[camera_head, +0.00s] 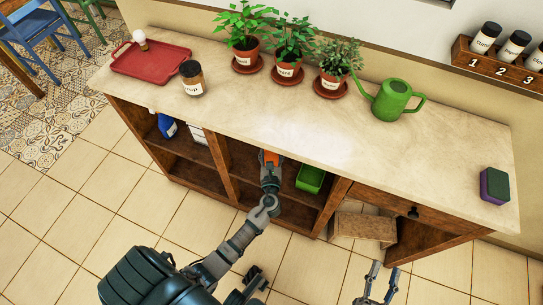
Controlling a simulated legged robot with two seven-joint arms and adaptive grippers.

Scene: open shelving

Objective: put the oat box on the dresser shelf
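An orange item (269,157), perhaps the oat box, shows in small part inside the middle bay of the dresser (232,172), just below the countertop edge. No label on it can be read. My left gripper (270,169) reaches into that bay right at the orange item. Its fingers are mostly hidden, so I cannot tell whether they hold it. My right gripper (385,267) is open and empty, low over the floor in front of the dresser's right part.
A green bin (310,178) stands right of my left gripper in the middle bay. A blue bottle (167,126) is in the left bay. A jar (192,78), red tray (152,62), potted plants, green watering can (391,101) and sponge (494,185) stand on top. A wooden crate (363,226) sits lower right.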

